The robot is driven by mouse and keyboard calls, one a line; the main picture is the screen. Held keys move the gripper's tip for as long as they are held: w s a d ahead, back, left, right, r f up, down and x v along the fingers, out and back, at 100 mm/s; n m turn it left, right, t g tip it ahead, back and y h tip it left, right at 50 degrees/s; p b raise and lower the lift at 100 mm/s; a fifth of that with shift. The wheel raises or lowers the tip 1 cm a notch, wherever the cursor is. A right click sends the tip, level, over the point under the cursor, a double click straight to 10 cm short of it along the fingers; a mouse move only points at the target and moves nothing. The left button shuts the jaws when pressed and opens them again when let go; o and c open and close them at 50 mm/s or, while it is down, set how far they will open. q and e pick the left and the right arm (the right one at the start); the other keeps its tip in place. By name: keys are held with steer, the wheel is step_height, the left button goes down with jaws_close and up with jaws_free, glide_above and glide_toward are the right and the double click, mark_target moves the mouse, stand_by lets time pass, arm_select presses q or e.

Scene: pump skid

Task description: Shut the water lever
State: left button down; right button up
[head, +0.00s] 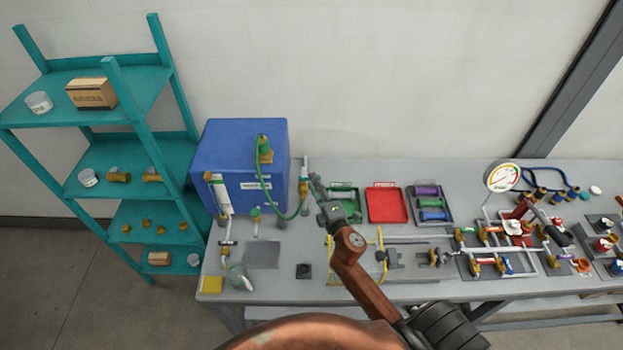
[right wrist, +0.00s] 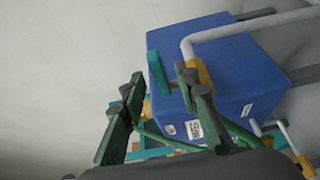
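A teal-green lever (right wrist: 158,72) shows in the right wrist view, beside a yellow valve body (right wrist: 204,74) on a grey pipe (right wrist: 235,31). My right gripper (head: 313,181) is at the right side of the blue tank (head: 215,145), close to the upright pipe (head: 305,165). Its fingers are spread in the right wrist view (right wrist: 160,84), with the lever appearing between the fingertips. I cannot tell whether they touch it. The lever is too small or hidden to make out in the head view. My left gripper is not in view.
A green hose (head: 283,214) hangs at the tank's front. Red (head: 387,205) and dark trays stand right of the gripper. A yellow frame (head: 333,268) is near my arm. A teal shelf (head: 118,87) stands left.

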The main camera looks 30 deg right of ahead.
steer(key=s+a, duration=0.1)
steer(key=s, duration=0.7)
steer(key=shift+s, duration=0.35)
